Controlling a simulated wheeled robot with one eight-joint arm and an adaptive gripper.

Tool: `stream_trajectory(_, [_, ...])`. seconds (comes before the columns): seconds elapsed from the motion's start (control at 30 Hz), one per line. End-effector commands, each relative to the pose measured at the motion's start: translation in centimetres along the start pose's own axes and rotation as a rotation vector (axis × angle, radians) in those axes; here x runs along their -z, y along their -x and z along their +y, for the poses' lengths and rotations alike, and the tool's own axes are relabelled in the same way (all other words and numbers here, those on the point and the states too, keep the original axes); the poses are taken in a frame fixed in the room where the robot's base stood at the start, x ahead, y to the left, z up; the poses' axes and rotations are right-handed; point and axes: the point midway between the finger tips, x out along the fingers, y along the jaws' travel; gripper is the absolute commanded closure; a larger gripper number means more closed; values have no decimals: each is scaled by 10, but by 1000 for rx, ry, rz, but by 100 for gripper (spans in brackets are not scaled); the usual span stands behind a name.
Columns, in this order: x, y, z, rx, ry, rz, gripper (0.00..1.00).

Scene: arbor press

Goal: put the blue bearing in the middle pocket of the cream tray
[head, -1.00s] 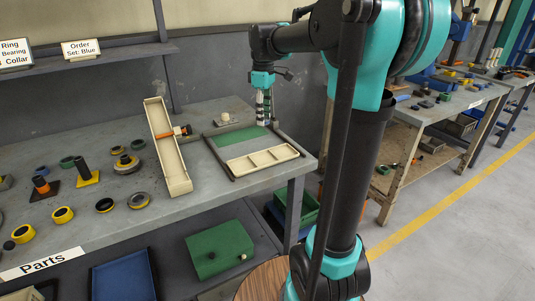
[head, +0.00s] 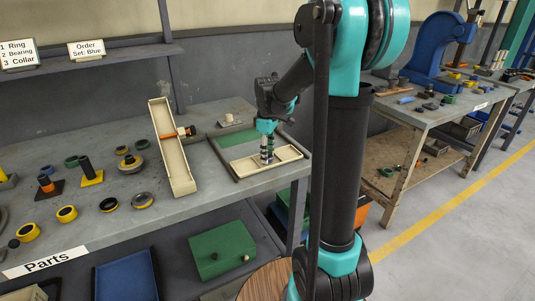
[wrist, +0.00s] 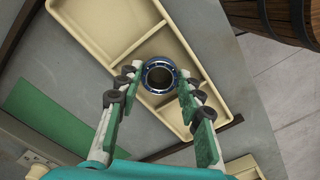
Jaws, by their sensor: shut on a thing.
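The cream tray (head: 291,153) with its row of pockets lies on the bench inside a dark frame. It also shows in the wrist view (wrist: 95,20). My gripper (head: 267,160) points down over the middle part of the tray. In the wrist view my gripper (wrist: 158,78) has its two fingers on either side of the blue bearing (wrist: 147,84), a dark blue ring with a pale metal rim and open centre. The fingers are shut on it. The bearing is over the tray around the middle pocket; I cannot tell whether it touches the pocket floor. The fingers hide the bearing in the head view.
A green mat (head: 236,138) lies behind the tray. Several rings and collars lie on the left of the bench. A small knobbed block (head: 229,120) is at the back.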

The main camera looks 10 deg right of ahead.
Motion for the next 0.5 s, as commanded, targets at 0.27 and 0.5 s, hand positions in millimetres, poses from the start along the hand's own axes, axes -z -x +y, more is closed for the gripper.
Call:
stream_trajectory(0.27, [0,-1,0,0,0,0,95])
stream_trajectory(0.5, [0,-2,0,0,0,0,55])
